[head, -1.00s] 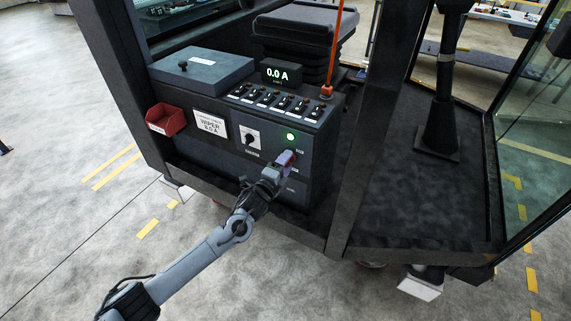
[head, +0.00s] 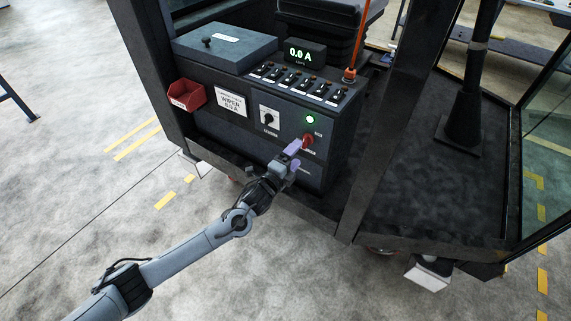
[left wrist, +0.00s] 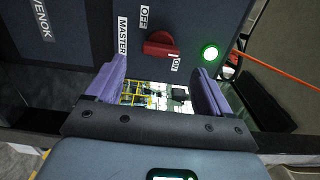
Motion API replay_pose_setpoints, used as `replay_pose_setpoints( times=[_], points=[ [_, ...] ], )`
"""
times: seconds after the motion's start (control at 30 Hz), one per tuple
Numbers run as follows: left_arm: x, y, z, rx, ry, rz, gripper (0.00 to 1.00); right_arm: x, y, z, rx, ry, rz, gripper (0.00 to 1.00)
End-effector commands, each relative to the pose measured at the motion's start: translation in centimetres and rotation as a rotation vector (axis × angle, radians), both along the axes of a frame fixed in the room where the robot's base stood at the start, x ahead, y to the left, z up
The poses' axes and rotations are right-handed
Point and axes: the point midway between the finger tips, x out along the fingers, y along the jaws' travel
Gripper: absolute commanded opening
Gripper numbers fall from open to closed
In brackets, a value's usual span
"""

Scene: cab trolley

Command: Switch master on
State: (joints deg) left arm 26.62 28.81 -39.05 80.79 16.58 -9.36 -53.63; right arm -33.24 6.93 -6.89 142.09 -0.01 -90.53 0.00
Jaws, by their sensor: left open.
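The master switch is a red rotary knob (head: 308,140) low on the right of the dark console front. In the left wrist view the red knob (left wrist: 160,46) sits between the OFF label (left wrist: 144,16) and the ON label (left wrist: 175,64), beside the word MASTER. I cannot tell for certain which position it is set to. A round green lamp (head: 310,119) above it is lit. My left gripper (head: 295,157) is open and empty, its purple fingers just in front of and below the knob, apparently not around it. My right gripper is not in view.
A dark cab post (head: 380,130) stands to the right.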

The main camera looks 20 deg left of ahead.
Motion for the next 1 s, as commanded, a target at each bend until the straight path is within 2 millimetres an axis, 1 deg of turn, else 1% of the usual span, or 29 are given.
replay_pose_setpoints(
  times=[0.03,0.1,0.2,0.33,0.5,0.87,0.97,1.0],
  points=[
    [-1.0,0.2,0.0,0.001,0.001,0.0,0.81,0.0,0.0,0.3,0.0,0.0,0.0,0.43],
    [-2.1,0.4,0.1,0.001,0.0,-0.001,0.81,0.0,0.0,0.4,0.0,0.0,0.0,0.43],
    [-3.4,0.6,0.0,0.001,0.0,0.0,0.81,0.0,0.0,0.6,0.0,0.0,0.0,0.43],
    [-4.5,0.8,0.1,0.001,-0.001,0.001,0.81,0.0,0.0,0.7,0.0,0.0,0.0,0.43],
    [-5.0,0.9,0.1,0.001,-0.001,0.001,0.81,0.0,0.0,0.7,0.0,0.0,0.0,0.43],
    [-5.0,0.9,0.1,0.001,-0.002,0.001,0.81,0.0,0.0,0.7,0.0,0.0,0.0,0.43],
    [-5.2,0.8,-0.4,0.001,0.005,0.001,0.81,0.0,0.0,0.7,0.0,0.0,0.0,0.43],
    [-5.5,0.8,-0.8,0.001,0.012,0.0,0.81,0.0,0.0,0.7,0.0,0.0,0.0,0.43]
  ],
)
